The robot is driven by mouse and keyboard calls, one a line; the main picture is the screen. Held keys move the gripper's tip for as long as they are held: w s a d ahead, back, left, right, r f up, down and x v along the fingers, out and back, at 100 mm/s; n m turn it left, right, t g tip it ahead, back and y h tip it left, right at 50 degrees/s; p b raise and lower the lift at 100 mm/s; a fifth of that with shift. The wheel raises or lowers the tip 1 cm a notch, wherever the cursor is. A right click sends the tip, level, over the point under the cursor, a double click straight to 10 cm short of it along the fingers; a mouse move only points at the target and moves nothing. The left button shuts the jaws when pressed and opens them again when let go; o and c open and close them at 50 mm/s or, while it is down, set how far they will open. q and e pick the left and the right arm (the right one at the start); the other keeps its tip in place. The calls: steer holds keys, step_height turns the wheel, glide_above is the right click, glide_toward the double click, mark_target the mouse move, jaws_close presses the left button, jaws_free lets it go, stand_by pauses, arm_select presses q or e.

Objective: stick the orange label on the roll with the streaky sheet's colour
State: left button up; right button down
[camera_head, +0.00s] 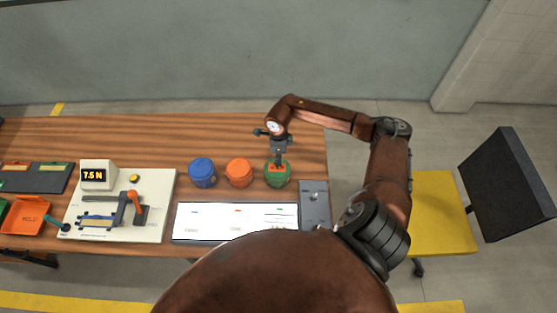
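Three rolls stand in a row on the wooden table: a blue roll (202,174), an orange roll (239,173) and a green roll (278,179). My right gripper (278,161) points down over the green roll, its narrow fingers close together. A small orange patch, seemingly the orange label (285,164), is at the fingertips on top of the green roll; whether it is stuck there I cannot tell. A bright white panel (236,228) in front carries sheets with small colour marks; the right sheet (282,212) shows several fine lines. My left gripper is out of view.
A pale test rig (155,215) with a 7.5 N display (97,175) stands left of the rolls. An orange tray (25,216) and dark racks (45,178) lie at the far left. A grey box (314,197) stands right of the panel. A yellow-seated chair (440,210) is beyond the right edge.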

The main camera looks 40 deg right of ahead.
steer(key=shift+s+f, duration=0.1)
steer(key=c, duration=2.1)
jaws_free()
steer(key=shift+o, duration=0.3)
steer(key=o, duration=0.5)
steer(key=shift+o, duration=0.2)
steer(key=shift+r, duration=0.2)
steer(key=shift+r+p, duration=1.75)
steer(key=shift+r, duration=1.6)
